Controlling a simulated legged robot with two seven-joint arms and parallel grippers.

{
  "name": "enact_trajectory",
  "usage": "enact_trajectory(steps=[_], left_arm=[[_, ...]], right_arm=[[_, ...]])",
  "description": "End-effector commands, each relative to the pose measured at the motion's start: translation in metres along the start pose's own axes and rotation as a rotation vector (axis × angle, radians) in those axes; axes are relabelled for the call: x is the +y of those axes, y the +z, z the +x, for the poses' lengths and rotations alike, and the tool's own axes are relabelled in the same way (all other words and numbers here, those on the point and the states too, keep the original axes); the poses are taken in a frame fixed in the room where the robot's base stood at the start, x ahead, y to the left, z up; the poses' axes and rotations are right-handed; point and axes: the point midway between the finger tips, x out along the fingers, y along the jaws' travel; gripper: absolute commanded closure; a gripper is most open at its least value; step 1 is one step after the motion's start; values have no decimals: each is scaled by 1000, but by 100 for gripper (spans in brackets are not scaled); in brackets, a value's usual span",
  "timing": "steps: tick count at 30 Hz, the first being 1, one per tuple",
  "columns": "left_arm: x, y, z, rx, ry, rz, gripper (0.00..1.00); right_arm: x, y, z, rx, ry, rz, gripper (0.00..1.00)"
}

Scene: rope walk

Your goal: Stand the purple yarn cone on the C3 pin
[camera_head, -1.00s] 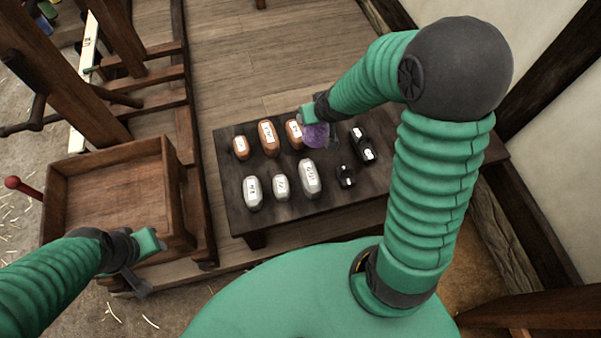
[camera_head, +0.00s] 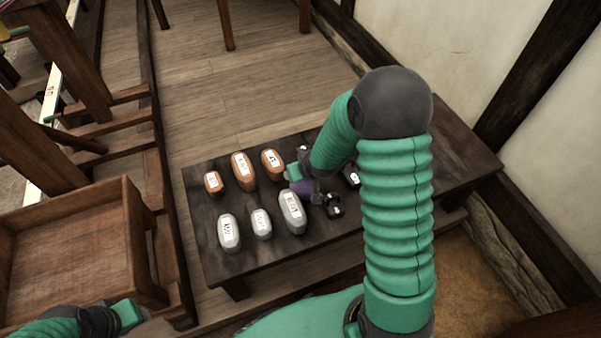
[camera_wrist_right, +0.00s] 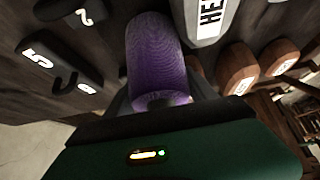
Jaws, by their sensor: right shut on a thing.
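The purple yarn cone (camera_wrist_right: 155,58) fills the middle of the right wrist view, with its round end towards the camera. My right gripper (camera_wrist_right: 155,95) is shut on it. I see no C3 pin in these frames.
The dark table (camera_head: 205,245) bears orange-brown weights (camera_head: 243,170), silver weights (camera_head: 262,223) and black numbered weights (camera_wrist_right: 57,62). A wooden crate (camera_head: 125,195) stands left. The table's right end is clear. A white wall (camera_head: 430,35) rises at the back right.

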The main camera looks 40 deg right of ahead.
Motion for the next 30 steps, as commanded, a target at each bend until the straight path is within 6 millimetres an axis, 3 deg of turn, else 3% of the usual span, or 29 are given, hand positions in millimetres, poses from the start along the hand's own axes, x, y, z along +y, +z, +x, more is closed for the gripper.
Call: enact_trajectory(steps=[5, 6, 10, 20, 23, 30], left_arm=[[0, 0, 1, 1, 0, 0, 64], [0, 0, 0, 1, 0, 0, 64], [0, 0, 0, 1, 0, 0, 64], [0, -1, -2, 1, 0, 0, 64], [0, -2, -10, 0, 0, 0, 64], [0, -9, -39, 1, 0, 0, 64]], right_arm=[[0, 1, 2, 1, 0, 0, 92], [0, 1, 1, 0, 0, 0, 30], [0, 0, 1, 0, 0, 0, 14], [0, -2, -3, 1, 0, 0, 14], [0, -4, -18, 3, 1, 0, 14], [1, -6, -82, 4, 1, 1, 14]])
